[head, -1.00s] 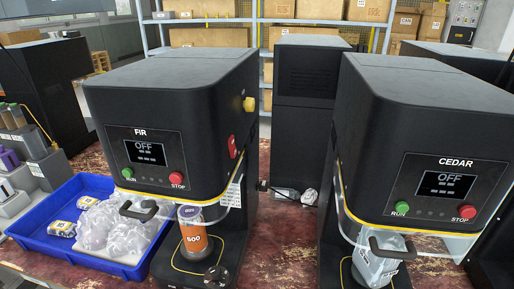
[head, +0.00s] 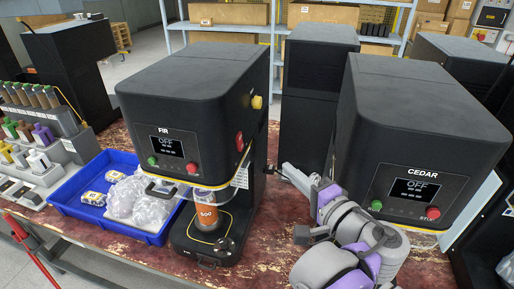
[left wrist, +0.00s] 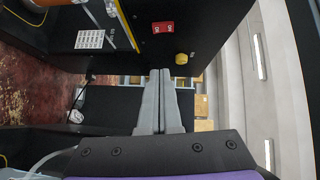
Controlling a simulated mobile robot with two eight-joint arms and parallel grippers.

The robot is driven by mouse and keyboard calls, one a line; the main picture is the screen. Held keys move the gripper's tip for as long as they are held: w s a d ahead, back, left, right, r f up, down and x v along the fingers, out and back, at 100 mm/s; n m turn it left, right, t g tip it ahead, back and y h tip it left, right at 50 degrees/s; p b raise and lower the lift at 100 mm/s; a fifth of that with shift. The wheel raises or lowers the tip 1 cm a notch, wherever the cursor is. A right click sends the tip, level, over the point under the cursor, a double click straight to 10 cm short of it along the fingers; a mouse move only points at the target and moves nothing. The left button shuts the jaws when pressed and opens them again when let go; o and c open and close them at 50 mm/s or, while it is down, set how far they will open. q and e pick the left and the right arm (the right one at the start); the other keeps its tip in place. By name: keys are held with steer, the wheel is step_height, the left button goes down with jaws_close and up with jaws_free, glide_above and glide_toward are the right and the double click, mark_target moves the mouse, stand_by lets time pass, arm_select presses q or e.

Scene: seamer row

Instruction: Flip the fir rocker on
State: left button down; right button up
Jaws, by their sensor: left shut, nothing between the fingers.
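The fir rocker (head: 239,143) is a small red switch on the right side wall of the black FIR machine (head: 190,90), whose display reads OFF. In the left wrist view the rocker (left wrist: 163,27) shows as a red block with white marks on the dark wall. I cannot tell its tilt. My left gripper (head: 286,169) is in the gap between the FIR and CEDAR machines, to the right of the rocker and apart from it. In the left wrist view its grey fingers (left wrist: 160,73) are shut and empty. My right gripper is not in view.
A yellow knob (head: 257,102) sits beyond the rocker on the same wall. The CEDAR machine (head: 420,130), also OFF, stands close on the right. An orange can (head: 207,215) stands in the FIR machine. A blue tray (head: 152,238) with bagged items lies left.

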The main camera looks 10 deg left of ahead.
arm_select(q)
steer(key=shift+a, duration=0.15)
steer(key=p, duration=0.2)
glide_toward(243, 145)
steer(key=shift+r+x, duration=0.25)
steer(key=shift+x, duration=2.8)
steer(key=shift+f, duration=0.15)
steer(key=shift+b, duration=0.3)
steer(key=shift+a+f, duration=0.15)
steer(key=shift+a, duration=0.05)
steer(key=shift+d, duration=0.1)
